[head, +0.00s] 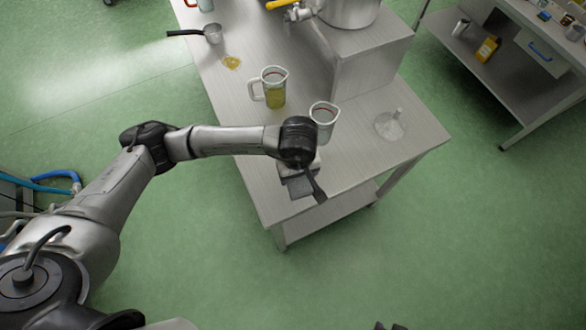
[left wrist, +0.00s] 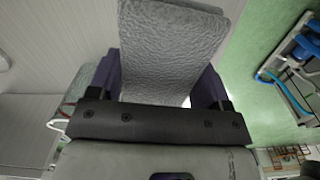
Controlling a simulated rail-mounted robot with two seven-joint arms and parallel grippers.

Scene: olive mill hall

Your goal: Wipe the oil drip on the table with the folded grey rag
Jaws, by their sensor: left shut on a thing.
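The oil drip (head: 231,62) is a small yellow patch on the metal table (head: 225,95), near its left edge. My left gripper (head: 298,186) is over the near end of the table, well away from the drip. In the left wrist view it is shut on the folded grey rag (left wrist: 170,50), a textured pale grey slab between the dark fingers. In the head view the wrist covers most of the rag, and I cannot tell whether it touches the table. Two small dark tips at the bottom edge of the head view may be my right gripper (head: 391,326).
A jug of yellow oil (head: 274,98) stands between the drip and my left gripper. A second jug (head: 323,118) stands beside the wrist. A dark-handled pan (head: 212,34) lies just beyond the drip. A clear glass vessel (head: 390,126) and a raised metal block (head: 368,55) are to the right.

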